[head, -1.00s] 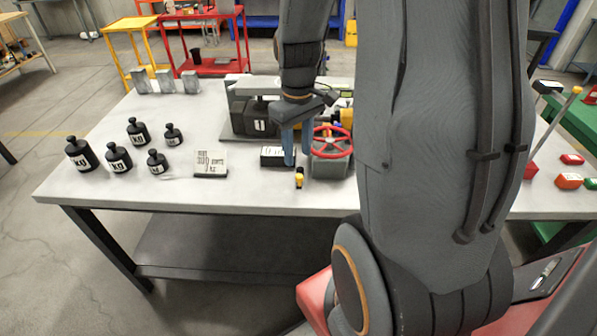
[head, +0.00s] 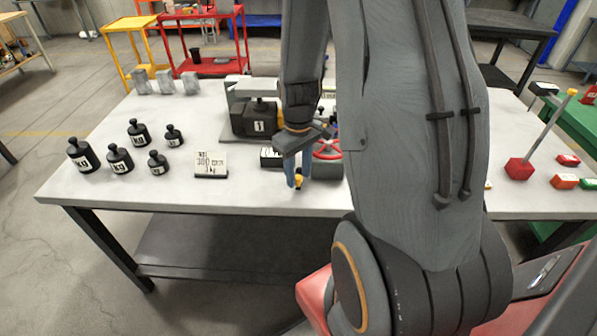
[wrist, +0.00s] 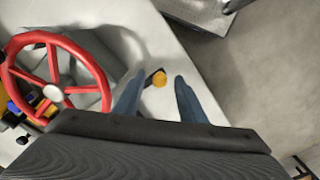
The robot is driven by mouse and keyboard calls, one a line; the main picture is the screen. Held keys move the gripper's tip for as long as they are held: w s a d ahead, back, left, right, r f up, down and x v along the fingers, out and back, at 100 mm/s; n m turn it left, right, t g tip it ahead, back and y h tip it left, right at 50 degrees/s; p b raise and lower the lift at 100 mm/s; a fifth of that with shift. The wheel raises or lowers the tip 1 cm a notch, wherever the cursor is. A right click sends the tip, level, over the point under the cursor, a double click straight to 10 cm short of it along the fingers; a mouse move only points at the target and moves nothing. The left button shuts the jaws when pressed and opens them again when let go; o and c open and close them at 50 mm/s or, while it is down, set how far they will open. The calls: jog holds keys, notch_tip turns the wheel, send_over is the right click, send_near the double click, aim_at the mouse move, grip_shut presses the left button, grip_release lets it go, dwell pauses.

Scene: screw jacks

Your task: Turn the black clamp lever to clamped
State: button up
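A small black lever with an orange-yellow knob (wrist: 159,79) sits near the table's front edge; I take it for the clamp lever. In the wrist view the knob shows between my two blue fingertips, with a short black part beside it. My gripper (head: 293,172) is open and points down over it in the head view, where the yellow knob (head: 299,182) shows at the fingertips. I cannot tell whether the fingers touch it. The red handwheel (wrist: 55,75) is left of my gripper in the wrist view. In the head view my arm partly hides it.
The table (head: 110,185) holds several black weights (head: 80,156), a white sign (head: 211,164) and a black block marked 1 (head: 258,122). A red block with a rod (head: 519,169) stands at the right. The table's front left is clear.

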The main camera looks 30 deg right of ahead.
grip_shut()
